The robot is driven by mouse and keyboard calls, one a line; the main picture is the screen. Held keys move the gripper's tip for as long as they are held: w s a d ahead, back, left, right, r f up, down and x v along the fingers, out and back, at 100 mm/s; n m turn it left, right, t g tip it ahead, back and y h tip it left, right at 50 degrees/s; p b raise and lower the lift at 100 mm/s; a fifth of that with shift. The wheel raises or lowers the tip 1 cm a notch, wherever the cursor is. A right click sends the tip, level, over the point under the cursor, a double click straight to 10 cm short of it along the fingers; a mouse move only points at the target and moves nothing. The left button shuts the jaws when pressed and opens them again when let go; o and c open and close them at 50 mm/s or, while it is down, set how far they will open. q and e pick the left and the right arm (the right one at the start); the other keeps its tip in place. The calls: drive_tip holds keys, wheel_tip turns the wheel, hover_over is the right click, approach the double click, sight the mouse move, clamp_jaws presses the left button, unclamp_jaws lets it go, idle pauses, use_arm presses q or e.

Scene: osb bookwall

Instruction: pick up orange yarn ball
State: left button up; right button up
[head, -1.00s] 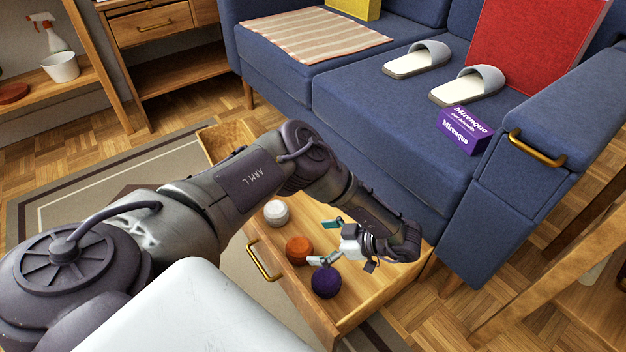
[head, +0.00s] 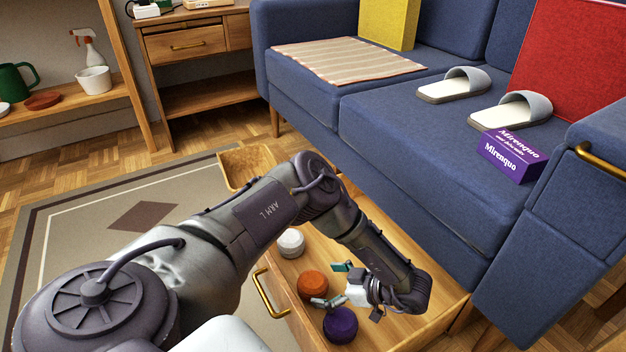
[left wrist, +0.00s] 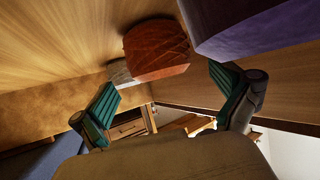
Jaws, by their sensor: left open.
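The orange yarn ball (head: 312,285) lies in the open wooden drawer (head: 414,330) under the sofa, between a white ball (head: 291,243) and a purple ball (head: 340,325). My left gripper (head: 334,284) is low in the drawer, just right of the orange ball, its fingers apart and empty. In the left wrist view the orange ball (left wrist: 155,50) is ahead, between and beyond the open fingertips (left wrist: 166,88). The purple ball (left wrist: 255,25) is close at the upper right there, and the white ball (left wrist: 119,72) is partly hidden behind the orange one. My right gripper is not in view.
The drawer's front wall with its brass handle (head: 268,293) is close to the balls. The blue sofa (head: 420,165) overhangs the drawer's back, bearing slippers (head: 452,86) and a purple box (head: 512,156). The rug (head: 110,225) to the left is clear.

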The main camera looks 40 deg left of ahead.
use_arm(q)
drive_tip(key=shift+b+x, duration=0.35)
drive_tip(key=shift+x, duration=0.75)
drive_tip(key=c, duration=1.2)
drive_tip(key=shift+o, duration=0.2)
